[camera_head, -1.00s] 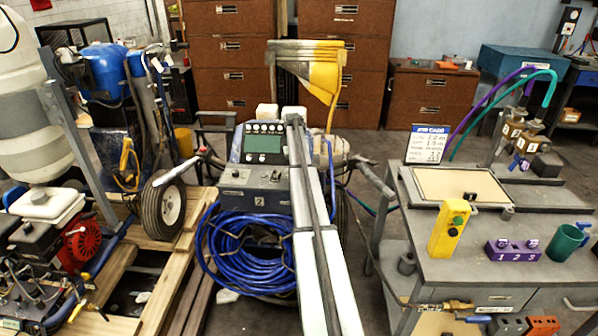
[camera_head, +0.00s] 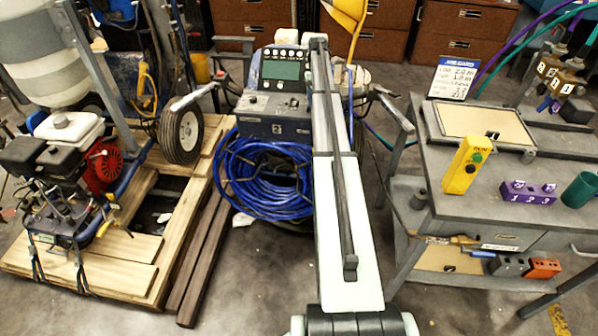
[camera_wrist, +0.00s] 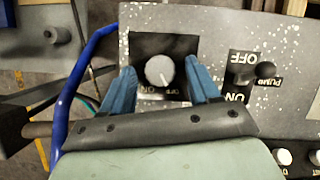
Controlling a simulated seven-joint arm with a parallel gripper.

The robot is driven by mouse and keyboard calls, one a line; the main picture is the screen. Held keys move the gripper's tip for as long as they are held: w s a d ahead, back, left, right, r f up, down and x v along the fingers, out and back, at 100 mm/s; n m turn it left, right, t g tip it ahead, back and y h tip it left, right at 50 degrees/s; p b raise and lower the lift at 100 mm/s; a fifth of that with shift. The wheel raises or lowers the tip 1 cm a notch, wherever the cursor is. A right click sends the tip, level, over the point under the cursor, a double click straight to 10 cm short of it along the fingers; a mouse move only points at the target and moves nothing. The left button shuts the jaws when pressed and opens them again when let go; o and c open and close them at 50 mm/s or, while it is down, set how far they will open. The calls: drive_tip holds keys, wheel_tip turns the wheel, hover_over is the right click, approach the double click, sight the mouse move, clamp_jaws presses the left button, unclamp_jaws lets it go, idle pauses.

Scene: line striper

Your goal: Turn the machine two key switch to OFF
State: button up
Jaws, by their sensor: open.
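Machine two (camera_head: 277,128) stands in the middle of the head view, with a number 2 on its front and a sloped control panel. In the wrist view a round grey knob (camera_wrist: 160,71) sits on a black plate with small inverted lettering beneath it. The knob's pale pointer mark is toward its lower right; the lettering is too small to read surely. My gripper (camera_wrist: 160,86) is open, with one blue finger on each side of the knob, apparently with gaps. In the head view my arm hides the gripper.
To the right of the knob in the wrist view are an ON/OFF toggle (camera_wrist: 242,75) and a PUSH button (camera_wrist: 267,73). A blue hose coil (camera_head: 265,180) hangs on the machine's front. A grey workbench (camera_head: 440,205) with a yellow button box (camera_head: 465,166) stands to the right.

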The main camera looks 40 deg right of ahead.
drive_tip(key=m, duration=0.2)
drive_tip(key=m+t+y, duration=0.1)
drive_tip(key=m, duration=0.2)
drive_tip(key=shift+s+d+y, duration=0.1)
drive_tip(key=shift+s+y, duration=0.1)
drive_tip(key=shift+y, duration=0.1)
drive_tip(key=m+t, duration=0.1)
drive_tip(key=m, duration=0.1)
drive_tip(key=m+t, duration=0.1)
drive_tip(key=m, duration=0.2)
drive_tip(key=shift+s+y, duration=0.2)
drive_tip(key=shift+y, duration=0.1)
drive_tip(key=v, duration=1.4)
drive_tip(key=s+a+f+t+y, duration=0.1)
drive_tip(key=s+a+f, duration=0.2)
drive_tip(key=s+f, duration=0.35)
drive_tip(key=s+a+f+y, duration=0.1)
drive_tip(key=s+a+f, duration=0.2)
drive_tip(key=s+f, duration=0.4)
drive_tip(key=s+a+f+n+g, duration=0.2)
drive_tip(key=s+a+f+n, duration=0.1)
drive_tip(key=a+f, duration=1.6)
drive_tip(key=a, duration=0.4)
drive_tip(key=shift+s+f+h, duration=0.25)
drive_tip(key=shift+h, duration=0.15)
